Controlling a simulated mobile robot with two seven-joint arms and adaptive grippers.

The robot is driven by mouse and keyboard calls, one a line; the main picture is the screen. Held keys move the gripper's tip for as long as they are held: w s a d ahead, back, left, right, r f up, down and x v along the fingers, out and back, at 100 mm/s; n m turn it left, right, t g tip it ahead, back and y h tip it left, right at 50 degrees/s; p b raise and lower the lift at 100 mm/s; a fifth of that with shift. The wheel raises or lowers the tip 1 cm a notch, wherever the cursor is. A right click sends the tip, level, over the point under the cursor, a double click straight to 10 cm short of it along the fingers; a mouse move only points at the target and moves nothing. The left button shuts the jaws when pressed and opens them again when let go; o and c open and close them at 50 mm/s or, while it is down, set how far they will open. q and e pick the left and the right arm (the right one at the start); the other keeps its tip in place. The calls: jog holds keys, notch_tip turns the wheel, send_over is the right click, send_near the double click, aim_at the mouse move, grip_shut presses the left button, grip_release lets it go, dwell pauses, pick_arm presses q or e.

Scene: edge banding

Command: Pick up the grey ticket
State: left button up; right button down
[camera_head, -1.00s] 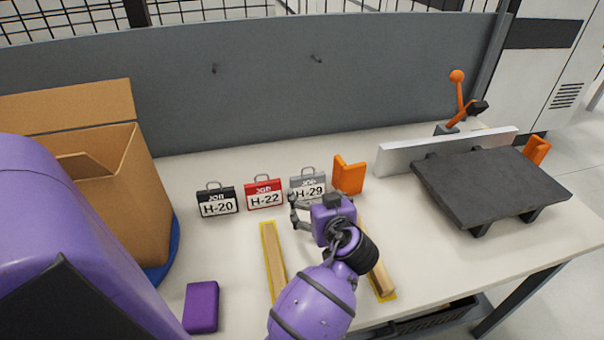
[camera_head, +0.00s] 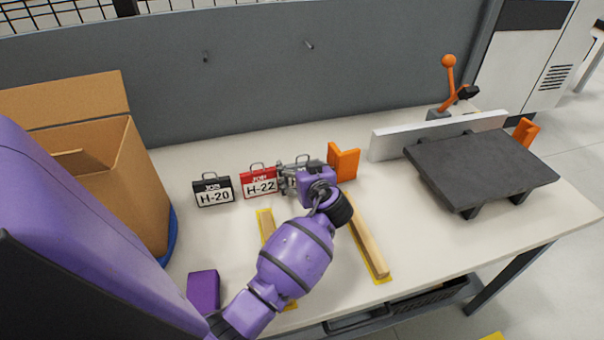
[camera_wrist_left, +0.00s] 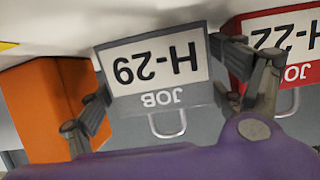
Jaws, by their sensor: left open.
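The grey ticket, marked H-29 with a wire loop on top, stands on the bench and is mostly hidden behind my left gripper (camera_head: 297,177) in the head view. In the left wrist view the grey ticket (camera_wrist_left: 158,105) appears upside down between the open fingers of my left gripper (camera_wrist_left: 172,112). One finger is beside each side edge. I cannot tell whether either finger touches it. The red H-22 ticket (camera_head: 259,182) stands just left of it, also in the wrist view (camera_wrist_left: 290,42). The black H-20 ticket (camera_head: 213,190) stands further left. My right gripper is not in view.
An orange bracket (camera_head: 343,162) stands close right of the grey ticket. Two wood strips lie in front, one (camera_head: 366,240) to the right. A cardboard box (camera_head: 110,180) and purple block (camera_head: 203,290) are left. A dark plate (camera_head: 480,165) is right.

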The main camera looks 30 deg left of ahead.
pick_arm(q)
jog(key=c, duration=0.6)
jog(key=shift+r, duration=0.1)
